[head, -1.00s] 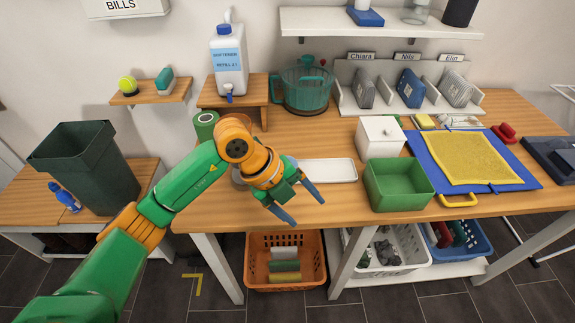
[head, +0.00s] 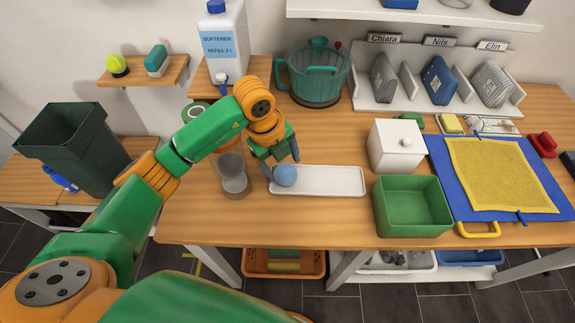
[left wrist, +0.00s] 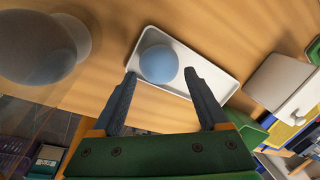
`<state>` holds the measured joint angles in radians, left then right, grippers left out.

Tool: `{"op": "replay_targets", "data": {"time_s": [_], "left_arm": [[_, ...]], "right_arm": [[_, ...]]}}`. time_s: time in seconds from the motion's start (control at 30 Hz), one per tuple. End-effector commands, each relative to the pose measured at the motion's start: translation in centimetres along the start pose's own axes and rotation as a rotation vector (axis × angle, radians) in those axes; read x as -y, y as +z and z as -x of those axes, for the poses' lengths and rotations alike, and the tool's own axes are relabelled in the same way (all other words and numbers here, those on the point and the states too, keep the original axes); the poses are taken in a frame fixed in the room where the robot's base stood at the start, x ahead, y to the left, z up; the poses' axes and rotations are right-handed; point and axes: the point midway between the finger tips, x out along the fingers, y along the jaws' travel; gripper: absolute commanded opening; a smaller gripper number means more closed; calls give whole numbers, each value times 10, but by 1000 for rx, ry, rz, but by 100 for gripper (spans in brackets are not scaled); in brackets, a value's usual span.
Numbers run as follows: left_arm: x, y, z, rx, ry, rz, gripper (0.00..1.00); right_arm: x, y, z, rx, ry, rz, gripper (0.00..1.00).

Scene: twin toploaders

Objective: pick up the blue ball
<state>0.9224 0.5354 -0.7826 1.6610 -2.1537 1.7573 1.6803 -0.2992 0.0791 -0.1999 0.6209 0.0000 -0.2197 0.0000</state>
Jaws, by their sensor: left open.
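The blue ball (head: 285,175) sits at the left end of a white tray (head: 335,181) on the wooden table. My left gripper (head: 281,172) is just above and around the ball in the head view, its fingers partly covering it. In the left wrist view the ball (left wrist: 158,64) lies on the tray just beyond the two open fingertips (left wrist: 160,73), roughly centred between them. I cannot tell whether either finger touches it. My right gripper is not in view.
A clear cup (head: 233,174) stands close to the left of the gripper. A green box (head: 412,206) and a white lidded box (head: 396,146) stand to the right.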

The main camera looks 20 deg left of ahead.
Motion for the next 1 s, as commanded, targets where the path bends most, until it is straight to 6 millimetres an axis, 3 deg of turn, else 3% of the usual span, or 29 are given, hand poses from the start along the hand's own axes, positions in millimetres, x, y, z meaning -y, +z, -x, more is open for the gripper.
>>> {"op": "replay_targets", "data": {"time_s": [0.07, 0.2, 0.43, 0.47, 0.67, 1.0], "left_arm": [[-1, -2, -10, -4, 6, 1, 77], [-1, -1, -36, -2, 1, 1, 77], [-1, -1, -41, 0, -1, -1, 77], [-1, -1, -41, 0, -1, -1, 72], [-1, -1, -41, 0, -1, -1, 18], [1, 0, -35, 0, -3, -1, 16]], "right_arm": [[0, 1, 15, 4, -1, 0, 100], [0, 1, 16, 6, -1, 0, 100], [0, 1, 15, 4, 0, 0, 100], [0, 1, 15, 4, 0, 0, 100], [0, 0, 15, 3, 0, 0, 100], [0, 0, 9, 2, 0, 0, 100]]}}
